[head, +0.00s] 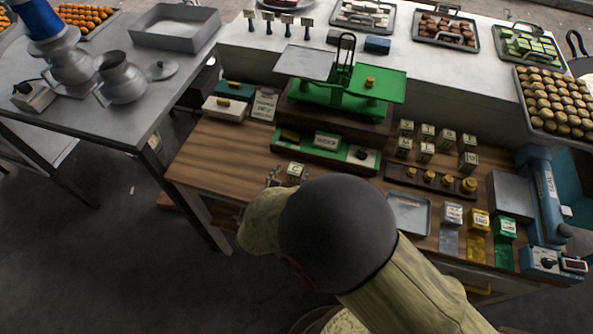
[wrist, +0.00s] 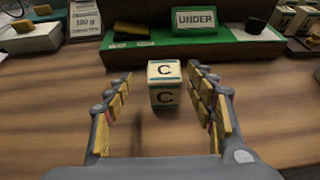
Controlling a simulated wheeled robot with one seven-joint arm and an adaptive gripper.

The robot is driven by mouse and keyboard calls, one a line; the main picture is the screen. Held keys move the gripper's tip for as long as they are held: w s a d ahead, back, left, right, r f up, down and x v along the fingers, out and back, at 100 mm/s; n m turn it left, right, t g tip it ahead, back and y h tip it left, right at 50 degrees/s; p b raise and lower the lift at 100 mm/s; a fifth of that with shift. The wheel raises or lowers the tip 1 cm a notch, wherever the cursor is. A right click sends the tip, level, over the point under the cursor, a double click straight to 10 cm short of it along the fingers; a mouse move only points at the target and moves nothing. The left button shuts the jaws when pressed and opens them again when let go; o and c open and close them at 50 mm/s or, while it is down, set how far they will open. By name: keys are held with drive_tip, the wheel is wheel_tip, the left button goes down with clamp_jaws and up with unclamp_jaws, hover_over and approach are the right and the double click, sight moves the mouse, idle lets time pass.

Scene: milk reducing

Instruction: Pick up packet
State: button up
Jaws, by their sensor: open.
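A small pale packet (wrist: 165,84) marked "C" on its top and front stands on the wooden table. It shows in the head view (head: 295,171) just beyond my arm. In the wrist view my gripper (wrist: 160,78) is open, with one finger on each side of the packet and a visible gap on both sides. In the head view my arm hides most of the gripper. Several similar lettered packets (head: 427,131) stand further right on the table.
A green tray marked "UNDER" (wrist: 222,51) lies just behind the packet. A green balance scale (head: 340,80) stands behind it. A dark strip with brass weights (head: 430,180), a metal tray (head: 412,213) and coloured packets lie to the right. Bare wood (head: 215,160) is to the left.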

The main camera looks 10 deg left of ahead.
drive_tip(key=x, duration=0.4)
drive_tip(key=b+x, duration=0.1)
drive_tip(key=x, duration=0.1)
drive_tip(key=shift+w+d+r, duration=0.2)
drive_tip(key=shift+d, duration=0.15)
drive_tip(key=shift+w+f, duration=0.15)
drive_tip(key=shift+w, duration=0.25)
drive_tip(key=shift+c, duration=0.3)
drive_tip(key=c, duration=1.3)
